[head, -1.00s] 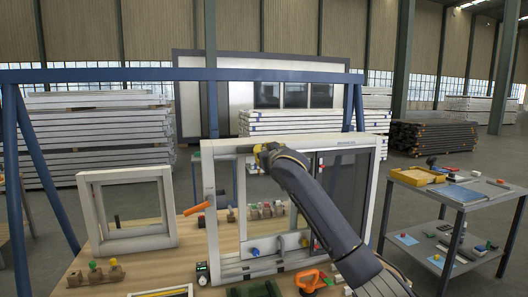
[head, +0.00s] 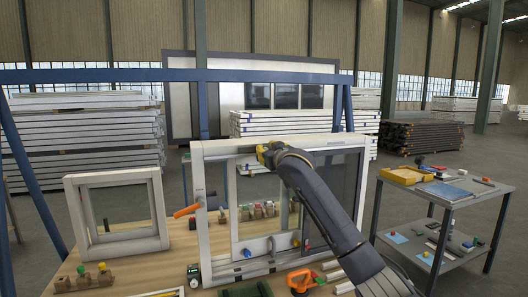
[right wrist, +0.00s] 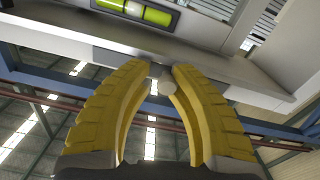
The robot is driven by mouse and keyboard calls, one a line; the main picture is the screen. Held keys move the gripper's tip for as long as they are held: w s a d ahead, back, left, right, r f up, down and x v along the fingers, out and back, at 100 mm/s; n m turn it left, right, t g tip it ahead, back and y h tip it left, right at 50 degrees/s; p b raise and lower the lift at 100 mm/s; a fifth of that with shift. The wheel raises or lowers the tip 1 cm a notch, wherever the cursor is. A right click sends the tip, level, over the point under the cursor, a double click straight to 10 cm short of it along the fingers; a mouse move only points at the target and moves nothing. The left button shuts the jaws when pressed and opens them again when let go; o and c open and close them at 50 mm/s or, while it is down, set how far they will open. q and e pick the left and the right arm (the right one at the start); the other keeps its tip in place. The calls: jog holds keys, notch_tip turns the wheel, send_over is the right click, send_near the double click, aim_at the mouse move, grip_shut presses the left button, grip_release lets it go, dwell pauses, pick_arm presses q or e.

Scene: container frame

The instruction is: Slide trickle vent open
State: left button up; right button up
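The large white window frame (head: 197,210) stands upright on the wooden bench. My right gripper (head: 263,154) is at the underside of its top rail, left of the middle, with the arm coming up from the lower right. In the right wrist view, the two yellow fingers (right wrist: 162,70) are apart. A grey strip (right wrist: 125,58), which looks like the trickle vent, runs along the white rail beyond the fingertips. I cannot tell whether the fingers touch the knob. My left gripper is not in view.
A smaller white frame (head: 118,212) stands at the left of the bench. An orange-handled tool (head: 300,281) lies in front of the window. A grey trolley (head: 445,200) stands at the right. A level with a green vial (right wrist: 130,10) shows near the rail.

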jog(key=o, duration=0.4)
jog(key=shift+f, duration=0.1)
jog(key=shift+o, duration=0.5)
jog(key=shift+a, duration=0.1)
jog(key=v, duration=1.2)
